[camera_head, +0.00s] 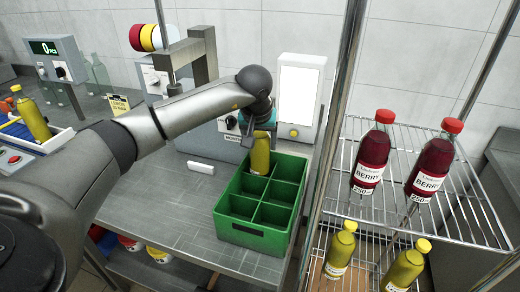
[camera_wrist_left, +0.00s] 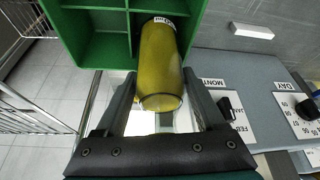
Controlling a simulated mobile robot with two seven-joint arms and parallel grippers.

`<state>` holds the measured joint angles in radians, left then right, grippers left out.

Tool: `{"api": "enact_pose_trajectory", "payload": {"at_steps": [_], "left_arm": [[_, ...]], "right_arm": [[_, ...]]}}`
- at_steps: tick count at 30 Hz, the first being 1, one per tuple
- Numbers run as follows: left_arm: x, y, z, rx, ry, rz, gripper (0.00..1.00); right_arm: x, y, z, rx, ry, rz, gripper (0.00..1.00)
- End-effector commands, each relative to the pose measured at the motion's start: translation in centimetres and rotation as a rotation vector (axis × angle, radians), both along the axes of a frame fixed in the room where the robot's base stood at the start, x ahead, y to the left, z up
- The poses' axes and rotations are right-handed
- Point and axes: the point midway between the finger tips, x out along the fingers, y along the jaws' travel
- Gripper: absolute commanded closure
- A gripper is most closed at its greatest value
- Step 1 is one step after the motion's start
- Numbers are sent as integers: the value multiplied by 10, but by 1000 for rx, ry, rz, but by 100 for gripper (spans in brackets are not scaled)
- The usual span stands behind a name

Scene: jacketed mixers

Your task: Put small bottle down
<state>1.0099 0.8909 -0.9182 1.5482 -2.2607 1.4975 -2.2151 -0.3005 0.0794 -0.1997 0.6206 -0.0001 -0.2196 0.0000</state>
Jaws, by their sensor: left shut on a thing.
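The small yellow bottle (camera_head: 260,155) is at the far-left compartment of the green crate (camera_head: 254,236), roughly upright. Its lower part is hidden by the crate walls, and I cannot tell if it touches the crate floor. My left gripper (camera_head: 258,121) reaches down over it from above and is shut on it. In the left wrist view the bottle (camera_wrist_left: 161,62) lies between the two fingers (camera_wrist_left: 160,82), with its far end inside the crate (camera_wrist_left: 66,25). The crate's other visible compartments look empty. My right gripper is not in view.
A wire rack (camera_head: 410,185) with red berry bottles (camera_head: 371,158) and yellow bottles below stands right of the crate, its post close by. Machines with dials (camera_head: 297,95) stand behind. A white block (camera_head: 201,168) lies on the bench (camera_head: 165,215), which is clear left of the crate.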

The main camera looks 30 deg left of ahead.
Motion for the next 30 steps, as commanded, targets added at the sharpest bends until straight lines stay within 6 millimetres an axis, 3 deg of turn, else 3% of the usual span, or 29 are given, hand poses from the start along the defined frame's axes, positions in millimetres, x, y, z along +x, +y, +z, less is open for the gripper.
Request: {"api": "enact_pose_trajectory", "payload": {"at_steps": [4,27,28,30], "left_arm": [[0,0,-19,-1,-3,0,100],[0,0,-34,-1,1,0,100],[-1,-1,-36,-1,6,-1,27],[-2,-1,-37,-1,8,-1,19]], "right_arm": [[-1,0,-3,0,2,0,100],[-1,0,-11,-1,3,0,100],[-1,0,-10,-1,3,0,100],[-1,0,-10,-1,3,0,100]]}}
